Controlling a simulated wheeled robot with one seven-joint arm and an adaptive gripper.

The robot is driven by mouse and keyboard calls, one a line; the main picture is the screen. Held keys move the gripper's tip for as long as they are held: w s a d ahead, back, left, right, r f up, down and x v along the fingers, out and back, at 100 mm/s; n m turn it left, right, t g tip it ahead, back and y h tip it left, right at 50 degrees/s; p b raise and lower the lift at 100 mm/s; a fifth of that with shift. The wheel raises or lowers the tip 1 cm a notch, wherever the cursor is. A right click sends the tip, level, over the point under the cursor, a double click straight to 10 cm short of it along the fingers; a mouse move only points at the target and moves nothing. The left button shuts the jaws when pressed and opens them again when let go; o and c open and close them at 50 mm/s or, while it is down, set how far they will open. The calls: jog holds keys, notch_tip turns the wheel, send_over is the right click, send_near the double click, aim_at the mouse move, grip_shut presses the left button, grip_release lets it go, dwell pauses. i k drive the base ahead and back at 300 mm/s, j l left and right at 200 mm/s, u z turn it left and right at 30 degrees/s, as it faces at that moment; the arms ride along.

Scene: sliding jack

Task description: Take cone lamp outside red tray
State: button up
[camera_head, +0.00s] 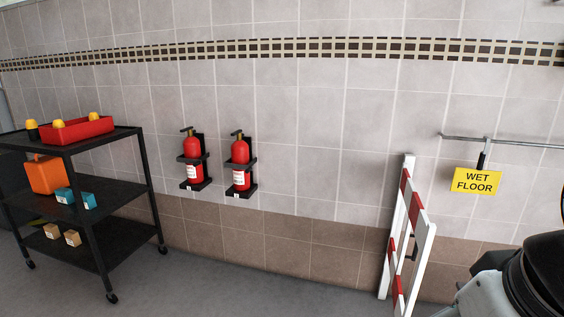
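The red tray (82,131) sits on the top shelf of a black cart at the far left. One cone lamp (32,131), dark with a yellow top, stands on the shelf outside the tray, beside its left end. Two more yellow tops (58,124) and (93,116) show above the tray's rim; their lower parts are hidden by the tray. My gripper is not in view. Only a grey and black part of my arm shows at the lower right, far from the cart.
The black cart (128,190) holds an orange container (46,175) and blue boxes (65,196) on its middle shelf, small tan boxes (52,231) below. Two fire extinguishers (193,165) hang on the wall. A red-white barrier (421,240) stands right, near a yellow sign (477,182). Floor between is clear.

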aim_at(32, 126)
jog(key=u, duration=1.5)
jog(key=i+j+u, duration=0.1)
jog(key=i+u, duration=0.4)
jog(key=i, duration=3.8)
jog(key=i+z, duration=0.15)
jog(key=i, duration=0.35)
jog(key=i+j+z, duration=0.15)
jog(key=i, duration=0.4)
jog(key=i+j+z, duration=0.15)
jog(key=i, duration=0.35)
jog(key=i+j+z, duration=0.15)
jog(key=i+z, duration=0.3)
jog(key=i+j+z, duration=0.25)
jog(key=z, duration=0.15)
jog(key=i+j+z, duration=0.3)
jog(key=j+z, duration=0.15)
jog(key=i+j+z, duration=0.2)
jog(key=j+z, duration=0.2)
